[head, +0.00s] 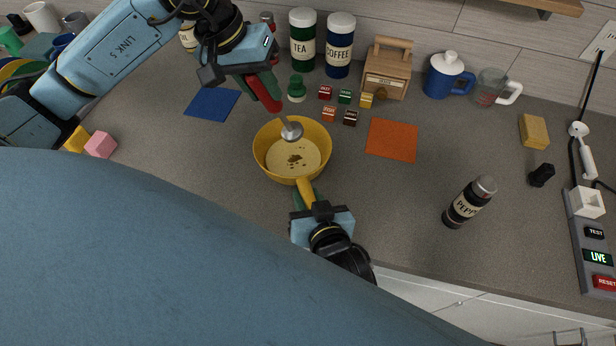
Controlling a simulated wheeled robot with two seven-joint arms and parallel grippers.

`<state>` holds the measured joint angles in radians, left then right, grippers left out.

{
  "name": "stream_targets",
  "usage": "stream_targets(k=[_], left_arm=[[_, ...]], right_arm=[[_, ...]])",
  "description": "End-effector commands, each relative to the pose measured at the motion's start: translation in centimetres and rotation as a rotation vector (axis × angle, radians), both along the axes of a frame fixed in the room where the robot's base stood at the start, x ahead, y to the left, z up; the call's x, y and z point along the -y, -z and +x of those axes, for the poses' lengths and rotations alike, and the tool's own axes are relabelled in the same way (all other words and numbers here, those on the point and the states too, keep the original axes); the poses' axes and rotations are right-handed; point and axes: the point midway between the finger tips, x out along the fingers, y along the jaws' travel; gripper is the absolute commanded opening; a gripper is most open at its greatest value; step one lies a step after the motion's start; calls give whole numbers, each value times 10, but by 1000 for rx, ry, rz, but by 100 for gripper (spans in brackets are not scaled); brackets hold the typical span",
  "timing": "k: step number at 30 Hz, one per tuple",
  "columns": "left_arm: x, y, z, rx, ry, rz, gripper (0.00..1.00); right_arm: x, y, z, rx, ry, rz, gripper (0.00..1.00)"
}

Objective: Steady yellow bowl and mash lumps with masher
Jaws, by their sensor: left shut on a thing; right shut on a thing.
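The yellow bowl (262,160) sits on the grey counter, with pale contents and several dark brown lumps (295,160) inside. Its handle (306,192) points toward the front. My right gripper (309,204) is shut on that handle. My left gripper (262,85) is above and behind the bowl, shut on the masher. The masher's red handle (266,95) is tilted, and its round grey metal head (291,131) is over the bowl's back part. I cannot tell whether the head touches the contents.
Left of the bowl lies a blue mat (212,104); right of it, an orange mat (391,139). Small coloured blocks (345,97) and a green piece (296,90) stand behind. Canisters (302,42) and a wooden box (387,70) line the wall.

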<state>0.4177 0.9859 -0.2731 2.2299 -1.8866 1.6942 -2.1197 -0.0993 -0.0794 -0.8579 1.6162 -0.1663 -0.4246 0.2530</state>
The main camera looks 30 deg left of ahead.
Motion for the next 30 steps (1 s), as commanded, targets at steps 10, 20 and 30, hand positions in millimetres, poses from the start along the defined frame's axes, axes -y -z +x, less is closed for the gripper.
stream_targets(k=[10, 20, 30], left_arm=[[0, 0, 0, 1, 0, -1, 5], [-19, -9, 15, -150, 47, -14, 5], [-42, -28, 25, -309, 100, -72, 5]], right_arm=[[0, 1, 0, -1, 0, -1, 2], [0, 1, 0, -1, 0, -1, 2], [0, 1, 0, -1, 0, -1, 2]])
